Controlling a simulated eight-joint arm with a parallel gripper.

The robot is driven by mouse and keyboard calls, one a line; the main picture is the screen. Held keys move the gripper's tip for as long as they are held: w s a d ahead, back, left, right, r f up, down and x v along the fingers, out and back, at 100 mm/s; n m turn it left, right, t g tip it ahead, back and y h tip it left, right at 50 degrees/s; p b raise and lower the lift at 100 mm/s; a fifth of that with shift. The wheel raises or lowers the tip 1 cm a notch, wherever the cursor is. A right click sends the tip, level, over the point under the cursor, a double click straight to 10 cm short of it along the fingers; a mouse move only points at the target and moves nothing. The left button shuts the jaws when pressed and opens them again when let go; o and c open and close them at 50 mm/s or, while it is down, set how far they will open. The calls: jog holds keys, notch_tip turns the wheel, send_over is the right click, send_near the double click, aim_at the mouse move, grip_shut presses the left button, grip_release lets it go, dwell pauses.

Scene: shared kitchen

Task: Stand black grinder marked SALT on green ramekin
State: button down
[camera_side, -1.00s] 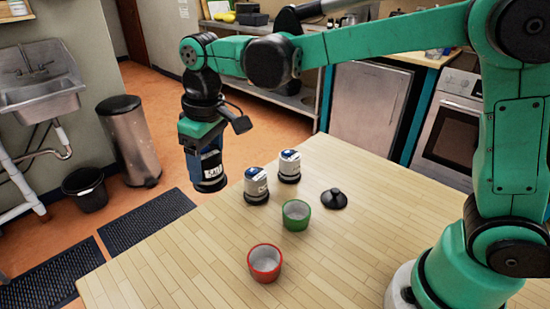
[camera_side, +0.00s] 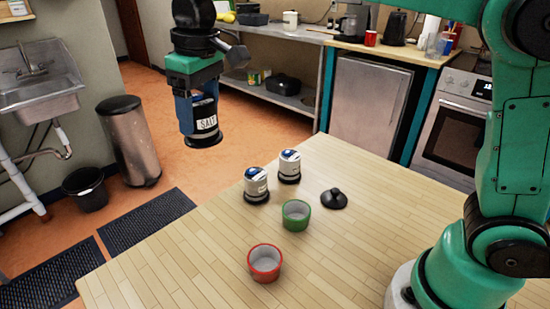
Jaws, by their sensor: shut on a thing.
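My gripper (camera_side: 190,112) is at the upper left, shut on the black grinder (camera_side: 204,137) with a white label that reads SALT. The grinder hangs upright in the air, well above the height of the table, up and to the left of the green ramekin. The green ramekin (camera_side: 296,222) stands on the wooden table and looks empty. One of my gripper's fingers is partly hidden by the grinder.
Two white grinders with dark bases, a near one (camera_side: 256,186) and a far one (camera_side: 289,167), stand behind the green ramekin. A black lid (camera_side: 334,199) lies to its right. A red ramekin (camera_side: 265,270) stands in front. The table's (camera_side: 190,270) front left is clear.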

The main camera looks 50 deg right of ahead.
jog(key=shift+s+d+f+m+h, duration=0.1)
jog(key=shift+s+d+f+m, duration=0.65)
jog(key=shift+s+d+f, duration=1.45)
jog(key=shift+s+d+f+m+h, duration=0.1)
jog(key=shift+s+d+f+m, duration=1.1)
jog(key=shift+f, duration=1.8)
jog(key=shift+s+d+f+m+h, duration=0.1)
jog(key=shift+s+d+f+m, duration=0.15)
jog(key=shift+s+d+f, duration=1.7)
jog(key=shift+w+d+f, duration=0.15)
jog(key=shift+w+f, duration=0.15)
jog(key=shift+f, duration=0.3)
jog(key=shift+w+d+f, duration=0.15)
jog(key=shift+w+f, duration=0.1)
jog(key=shift+f, duration=0.35)
jog(key=shift+c, duration=1.7)
grip_release()
notch_tip(320, 180, up, 11)
jog(key=s, duration=0.1)
jog(key=shift+s, duration=0.15)
